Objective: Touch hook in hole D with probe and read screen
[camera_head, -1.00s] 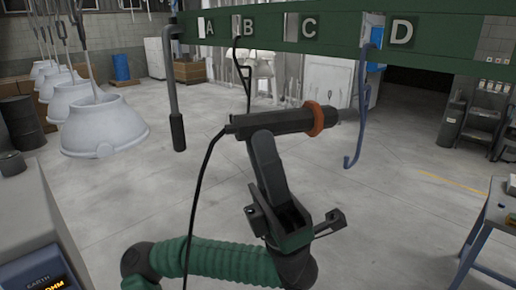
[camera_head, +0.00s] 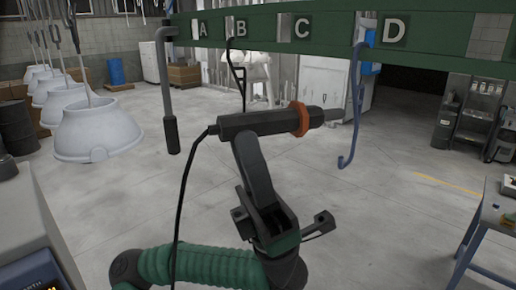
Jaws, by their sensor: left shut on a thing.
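The blue hook (camera_head: 354,108) hangs from the slot just left of the letter D (camera_head: 393,30) on the green beam (camera_head: 450,33); its lower end curls to the left. My left gripper (camera_head: 248,137) is shut on the dark probe (camera_head: 262,122), which has an orange collar and a cable trailing down from its rear. The probe lies nearly level, its grey tip pointing right, just short of the hook's shaft in the picture; contact is not clear. The screen unit (camera_head: 38,274) is at the lower left, mostly cut off, its reading not legible. My right gripper is not in view.
A black hook (camera_head: 238,75) hangs near B, and a grey rod with a dark handle (camera_head: 170,133) hangs left of A. White hoods (camera_head: 95,128) hang at the left. A blue-legged table (camera_head: 490,215) stands at the right. The floor below is clear.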

